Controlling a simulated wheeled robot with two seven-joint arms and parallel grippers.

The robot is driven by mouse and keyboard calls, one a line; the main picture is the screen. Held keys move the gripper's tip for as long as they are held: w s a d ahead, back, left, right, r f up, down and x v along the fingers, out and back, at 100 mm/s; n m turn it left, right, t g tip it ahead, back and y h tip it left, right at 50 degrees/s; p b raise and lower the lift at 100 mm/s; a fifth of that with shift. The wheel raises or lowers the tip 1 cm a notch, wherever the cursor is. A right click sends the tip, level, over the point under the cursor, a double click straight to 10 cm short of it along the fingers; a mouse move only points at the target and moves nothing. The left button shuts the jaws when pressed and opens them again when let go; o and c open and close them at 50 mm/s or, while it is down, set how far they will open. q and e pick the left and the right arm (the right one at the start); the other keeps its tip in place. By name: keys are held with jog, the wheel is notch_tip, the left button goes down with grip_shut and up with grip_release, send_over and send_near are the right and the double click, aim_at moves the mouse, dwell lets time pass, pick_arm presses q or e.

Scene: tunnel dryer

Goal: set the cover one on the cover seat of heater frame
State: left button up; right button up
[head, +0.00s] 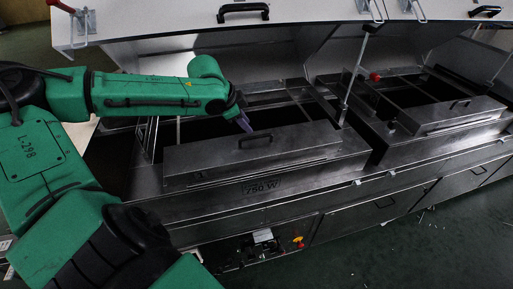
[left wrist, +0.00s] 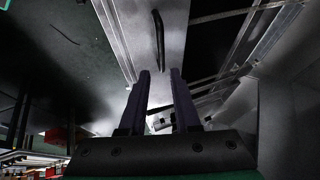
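A long metal cover (head: 285,150) with a black bar handle (head: 255,137) lies along the front of the nearer heater frame (head: 262,187), which carries a "750 W" marking. I cannot tell whether the cover is fully seated. My left gripper (head: 243,122) is just behind and left of the handle in the head view, apart from it. In the left wrist view, the two dark fingers (left wrist: 161,95) are spread with nothing between them. The cover (left wrist: 140,40) and its handle (left wrist: 159,38) show beyond the fingertips. My right gripper is not in view.
A second heater frame with a similar handled cover (head: 455,115) stands to the right. Raised white hood panels (head: 290,14) hang behind. Dark openings lie behind both covers.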

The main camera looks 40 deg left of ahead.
aim_at(256, 136)
pick_arm(q)
jog(key=x, duration=0.5)
jog(key=shift+w+a+f, duration=0.1)
jog(key=shift+w+f, duration=0.05)
jog(key=shift+w, duration=0.15)
jog(key=shift+s+f, duration=0.1)
jog(key=shift+f, duration=0.3)
jog(key=shift+w+f+b, duration=0.2)
jog(key=shift+f+b, duration=0.45)
jog(key=shift+b, duration=0.1)
jog(key=x, duration=0.3)
jog(key=shift+a+r+b, duration=0.1)
jog(key=shift+a+b, duration=0.1)
jog(key=shift+b, duration=0.2)
jog(key=shift+w+d, duration=0.15)
jog(key=shift+w, duration=0.1)
jog(key=shift+f, duration=0.2)
grip_shut()
